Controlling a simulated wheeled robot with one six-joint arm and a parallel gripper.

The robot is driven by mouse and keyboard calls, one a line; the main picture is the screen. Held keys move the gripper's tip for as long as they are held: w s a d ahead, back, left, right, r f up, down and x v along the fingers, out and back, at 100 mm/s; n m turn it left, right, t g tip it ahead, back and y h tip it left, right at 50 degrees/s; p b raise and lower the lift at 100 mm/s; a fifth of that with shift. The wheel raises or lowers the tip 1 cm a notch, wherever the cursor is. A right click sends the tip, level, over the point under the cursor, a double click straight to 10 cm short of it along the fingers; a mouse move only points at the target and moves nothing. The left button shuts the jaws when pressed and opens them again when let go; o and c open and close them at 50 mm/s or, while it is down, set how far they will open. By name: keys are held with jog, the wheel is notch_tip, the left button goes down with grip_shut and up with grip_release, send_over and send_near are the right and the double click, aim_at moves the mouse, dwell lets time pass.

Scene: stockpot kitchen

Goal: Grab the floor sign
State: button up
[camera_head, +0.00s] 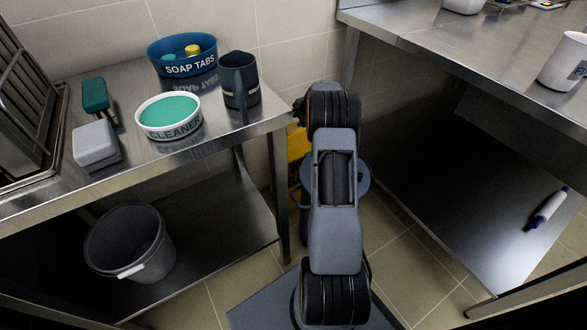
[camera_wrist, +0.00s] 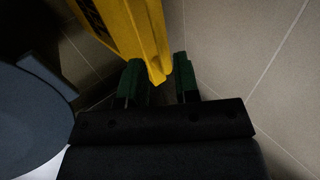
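The yellow floor sign (camera_head: 297,148) stands on the floor in the gap between the two counters, mostly hidden behind my arm in the head view. In the wrist view the sign (camera_wrist: 138,28) comes in from the top, with dark markings on its left face. My gripper (camera_wrist: 161,80) shows there with two green fingers apart. The sign's narrow end lies between the fingertips or just beyond them; I cannot tell whether they touch it. The head view does not show my fingers.
A left counter (camera_head: 215,125) holds a soap tabs tub (camera_head: 183,57), a cleaner bowl (camera_head: 168,115) and a dark mug (camera_head: 240,82). A bucket (camera_head: 130,245) sits on its lower shelf. The right counter (camera_head: 430,40) borders the gap. A blue-grey round thing (camera_wrist: 30,120) is close at the left.

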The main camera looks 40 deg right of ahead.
aim_at(295, 124)
jog(key=shift+b+x, duration=1.2)
jog(key=shift+x, duration=2.2)
jog(key=shift+c, duration=0.3)
grip_shut()
jog(key=shift+r, duration=0.15)
